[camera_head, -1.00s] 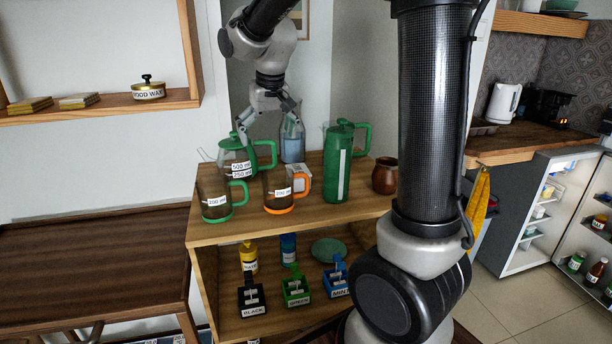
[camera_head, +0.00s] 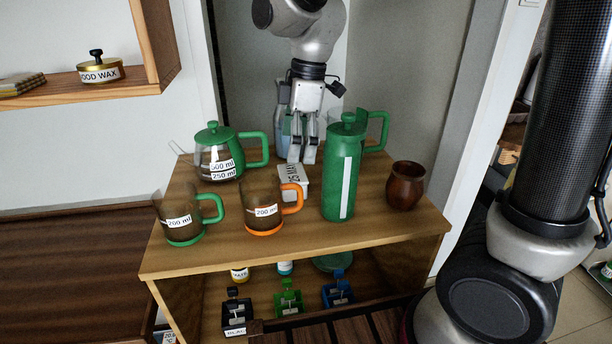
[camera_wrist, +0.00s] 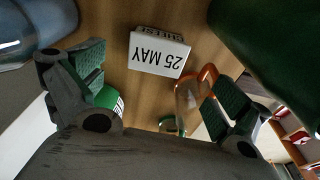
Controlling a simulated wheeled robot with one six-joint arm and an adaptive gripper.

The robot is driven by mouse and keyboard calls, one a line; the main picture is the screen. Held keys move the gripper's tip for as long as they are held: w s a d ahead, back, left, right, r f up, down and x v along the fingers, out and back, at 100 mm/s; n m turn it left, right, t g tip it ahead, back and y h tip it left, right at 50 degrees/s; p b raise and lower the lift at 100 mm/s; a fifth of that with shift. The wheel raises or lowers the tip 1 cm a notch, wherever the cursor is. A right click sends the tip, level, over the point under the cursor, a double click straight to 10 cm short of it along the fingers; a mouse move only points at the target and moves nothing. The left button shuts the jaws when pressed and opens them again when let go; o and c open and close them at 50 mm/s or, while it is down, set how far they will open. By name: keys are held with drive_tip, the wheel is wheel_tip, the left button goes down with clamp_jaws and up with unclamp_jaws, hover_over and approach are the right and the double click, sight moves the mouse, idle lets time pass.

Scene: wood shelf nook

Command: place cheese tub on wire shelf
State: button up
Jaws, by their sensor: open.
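The cheese tub (camera_head: 293,183) is a small white block-shaped tub with a "25 MAY" label. It sits on the wooden cabinet top, behind the orange-handled mug and left of the tall green flask. In the wrist view the tub (camera_wrist: 158,52) lies between and beyond my spread fingers, with part of the word "CHEESE" readable on its side. My gripper (camera_head: 303,154) points down just behind and above the tub. It is open and empty, and I cannot tell whether it touches the tub. No wire shelf is clearly visible now.
The green flask (camera_head: 341,180), orange-handled mug (camera_head: 264,208), green-handled mug (camera_head: 180,222) and glass teapot (camera_head: 217,158) crowd the tub. A bluish bottle (camera_head: 283,118) stands behind my gripper. A brown pot (camera_head: 405,186) stands at right. The cabinet top's front strip (camera_head: 300,250) is clear.

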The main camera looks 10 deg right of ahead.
sight(293, 173)
drive_tip(key=shift+d+f+n, duration=0.1)
drive_tip(key=shift+n, duration=0.2)
drive_tip(key=shift+f, duration=0.3)
drive_tip(key=f, duration=0.2)
drive_tip(key=a+f, duration=0.1)
drive_tip(key=f, duration=0.4)
drive_tip(key=shift+w+a, duration=0.15)
drive_tip(key=shift+w, duration=0.05)
drive_tip(key=c, duration=1.3)
drive_tip(key=shift+r, duration=0.1)
